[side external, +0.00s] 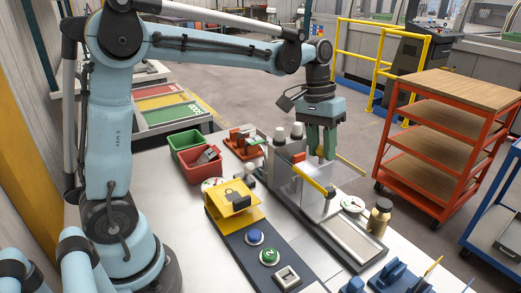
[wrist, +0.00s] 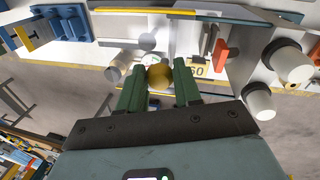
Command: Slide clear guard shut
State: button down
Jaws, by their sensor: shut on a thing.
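The clear guard (side external: 308,198) is a see-through panel with a yellow strip along its upper edge, standing over the grey machine bed in the side external view. My gripper (side external: 323,154) points down at the guard's far side, its green fingers on either side of a yellow knob. In the wrist view, my gripper (wrist: 159,84) has its fingers closed around the round yellow knob (wrist: 159,76). The fingers partly hide the knob in the side view. I cannot tell clearly how the knob joins the guard.
Red (side external: 198,160) and green bins sit behind. An orange cart (side external: 445,140) is beyond the table.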

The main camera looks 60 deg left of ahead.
jog(key=shift+a, duration=2.1)
jog(key=c, duration=0.8)
grip_release()
jog(key=r, duration=0.4)
jog(key=a+r, duration=0.1)
jog(key=r, duration=0.3)
jog(key=a+r, duration=0.1)
jog(key=r, duration=0.3)
jog(key=shift+s+a, duration=0.1)
jog(key=shift+s, duration=0.15)
